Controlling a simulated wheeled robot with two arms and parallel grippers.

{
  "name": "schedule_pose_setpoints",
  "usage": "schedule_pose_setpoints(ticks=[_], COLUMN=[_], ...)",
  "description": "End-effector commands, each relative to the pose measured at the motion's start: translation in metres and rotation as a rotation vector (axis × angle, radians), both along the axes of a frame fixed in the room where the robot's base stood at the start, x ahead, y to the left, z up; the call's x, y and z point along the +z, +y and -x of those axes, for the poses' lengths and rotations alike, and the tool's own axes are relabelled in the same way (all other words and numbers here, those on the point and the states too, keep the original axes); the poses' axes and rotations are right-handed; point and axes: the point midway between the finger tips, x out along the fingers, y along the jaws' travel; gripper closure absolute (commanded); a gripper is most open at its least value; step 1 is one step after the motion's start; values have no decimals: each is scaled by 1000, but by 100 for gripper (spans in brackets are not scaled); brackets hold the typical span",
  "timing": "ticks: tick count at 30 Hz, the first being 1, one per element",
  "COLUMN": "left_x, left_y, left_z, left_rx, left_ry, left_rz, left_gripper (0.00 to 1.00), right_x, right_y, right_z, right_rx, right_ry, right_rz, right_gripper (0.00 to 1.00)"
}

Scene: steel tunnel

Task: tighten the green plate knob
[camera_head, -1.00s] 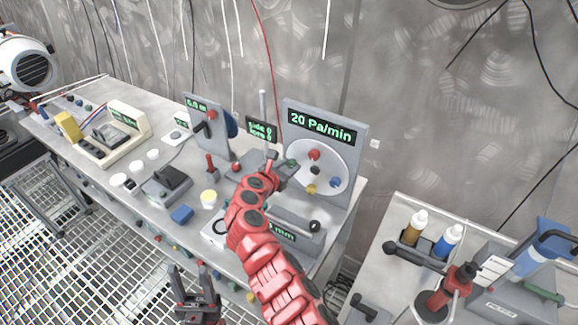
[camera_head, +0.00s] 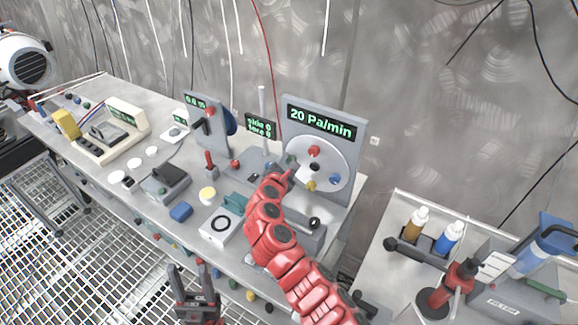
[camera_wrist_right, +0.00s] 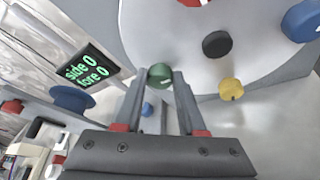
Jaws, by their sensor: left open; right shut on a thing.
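A pale round plate (camera_head: 330,158) stands upright on a grey panel reading "20 Pa/min". It carries red (camera_head: 315,151), black (camera_head: 315,167), yellow (camera_head: 310,185) and blue (camera_head: 335,178) knobs. The green knob (camera_wrist_right: 160,74) is between my right gripper's fingertips (camera_wrist_right: 160,80) in the right wrist view, at the plate's edge. The right gripper is shut on it. In the head view my red right arm hides most of this gripper and the knob. My left gripper (camera_head: 195,280) is open and empty, low in front of the bench.
A small display (camera_head: 261,126) stands left of the panel. At right, a second table holds bottles (camera_head: 448,238) and a red-handled tool (camera_head: 460,279).

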Motion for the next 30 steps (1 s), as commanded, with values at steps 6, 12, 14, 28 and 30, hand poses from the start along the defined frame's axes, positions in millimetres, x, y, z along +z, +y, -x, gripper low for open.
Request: schedule_pose_setpoints(ticks=[6, 12, 14, 28, 30], left_x=[-10, -12, -12, -11, -11], left_y=[0, 0, 0, 0, 0], left_z=[0, 0, 0, 0, 0], left_rx=[0, 0, 0, 0, 0], left_ry=[0, 0, 0, 0, 0], left_rz=[0, 0, 0, 0, 0], left_gripper=[50, 50, 50, 50, 50], right_x=[-2, -1, 0, 0, 0], right_y=[-2, -1, -1, -1, -1], right_z=[0, 0, 0, 0, 0], right_rx=[-2, -1, -1, -2, -1], right_ry=[-45, -61, -62, -61, -62], right_rz=[-63, -88, -90, -89, -89], right_gripper=[100, 100, 100, 31, 31])
